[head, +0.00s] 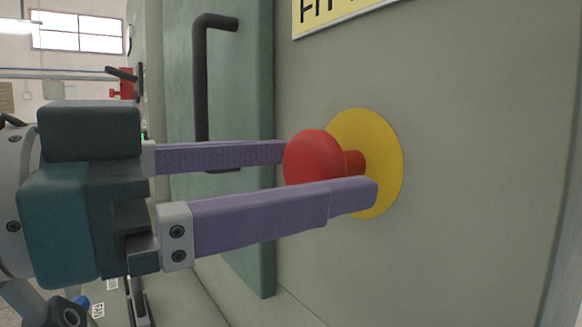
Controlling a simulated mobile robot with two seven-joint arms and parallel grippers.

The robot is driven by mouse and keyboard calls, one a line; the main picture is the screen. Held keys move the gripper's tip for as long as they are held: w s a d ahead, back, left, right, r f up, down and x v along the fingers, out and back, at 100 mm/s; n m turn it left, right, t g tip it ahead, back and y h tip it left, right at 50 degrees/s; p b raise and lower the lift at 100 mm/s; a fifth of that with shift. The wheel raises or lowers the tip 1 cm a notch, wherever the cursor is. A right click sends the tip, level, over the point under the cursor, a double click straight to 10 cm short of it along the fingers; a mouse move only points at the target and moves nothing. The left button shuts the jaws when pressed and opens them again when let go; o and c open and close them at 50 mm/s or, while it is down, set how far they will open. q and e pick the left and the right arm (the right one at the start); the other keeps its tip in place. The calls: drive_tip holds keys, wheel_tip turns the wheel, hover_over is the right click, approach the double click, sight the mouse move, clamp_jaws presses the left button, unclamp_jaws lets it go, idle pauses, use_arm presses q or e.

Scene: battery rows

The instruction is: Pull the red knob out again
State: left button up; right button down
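The red knob (311,158) is a round mushroom head on a short red stem, standing out from a yellow disc (384,150) on a grey-green panel. My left gripper (325,175) reaches in from the left with its two purple fingers apart. One finger passes behind the knob's head and the other passes in front of its lower part, so the knob lies between them. I cannot tell whether the fingers touch it. The near finger hides the knob's lower edge and part of the disc. My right gripper is not in view.
A dark bar handle (201,90) stands on a green door (240,70) left of the knob. A yellow sign (335,14) with black letters is above. The panel (480,150) right of the disc is bare.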

use_arm(q)
drive_tip(key=shift+s+a+f, duration=0.15)
drive_tip(key=shift+s+a, duration=0.05)
drive_tip(key=shift+a, duration=0.2)
drive_tip(key=b+v, duration=0.5)
drive_tip(key=v, duration=0.4)
